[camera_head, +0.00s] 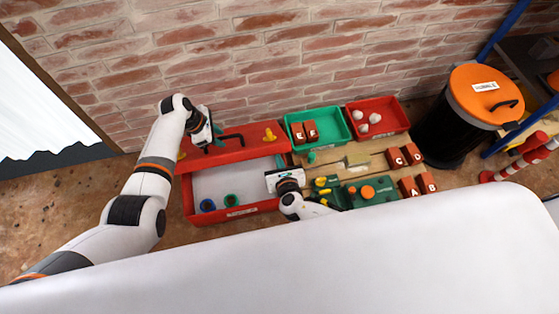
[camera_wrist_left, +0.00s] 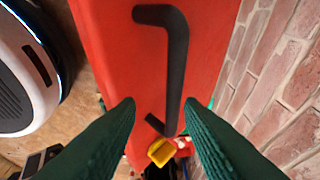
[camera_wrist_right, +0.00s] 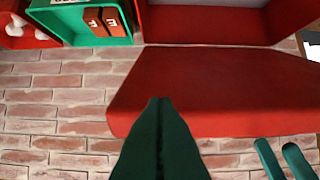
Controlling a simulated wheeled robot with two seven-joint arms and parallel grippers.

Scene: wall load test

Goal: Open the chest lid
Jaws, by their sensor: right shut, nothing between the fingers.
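The red chest (camera_head: 240,211) stands below the brick wall, its inside showing, with a blue ring and a green ring in it. Its red lid (camera_head: 238,153) is raised at the wall side and carries a black handle (camera_head: 231,138), also seen in the left wrist view (camera_wrist_left: 177,70). My left gripper (camera_head: 213,140) is at the handle; in the left wrist view its fingers (camera_wrist_left: 158,115) are apart, the handle showing between them. My right gripper (camera_wrist_right: 158,105) is shut and empty, with its tips near the lid's edge (camera_wrist_right: 220,90). In the head view its fingertips are hard to make out.
A green bin (camera_head: 330,138) and a red bin (camera_head: 398,126) stand right of the lid. Lettered red blocks (camera_head: 417,187) and a green toolbox (camera_head: 372,192) are on the floor. A black barrel with an orange lid (camera_head: 485,95) is further right. A white surface covers the foreground.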

